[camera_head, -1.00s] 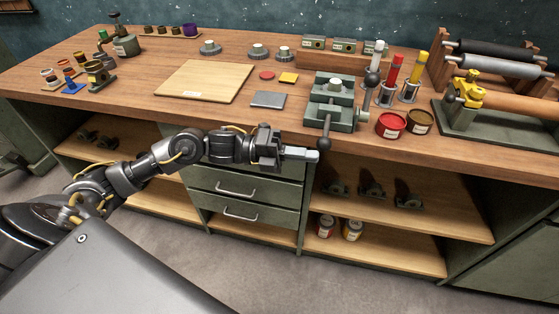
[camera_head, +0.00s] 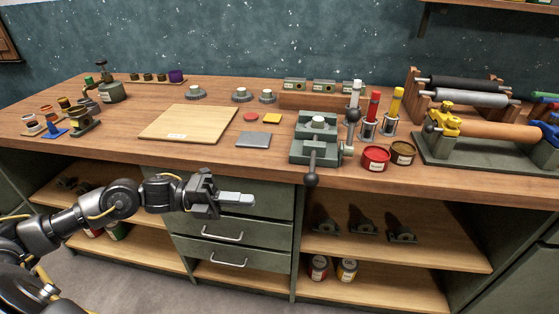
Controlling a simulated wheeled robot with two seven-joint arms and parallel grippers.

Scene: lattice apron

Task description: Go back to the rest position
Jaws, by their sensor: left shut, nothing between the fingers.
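My left gripper (camera_head: 236,199) is in front of the workbench's drawers, below the level of the bench top. Its fingers point to the right and are shut with nothing between them. The left arm comes in from the lower left, bent at the elbow. It is apart from the bench as far as I can see. My right gripper is not in view.
The wooden workbench (camera_head: 120,144) carries a pale board (camera_head: 190,122), a grey-green vise (camera_head: 316,138) with a handle overhanging the front edge, red and brown tins, and a roller rack (camera_head: 468,92). Drawers (camera_head: 232,228) and open shelves (camera_head: 400,247) lie below.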

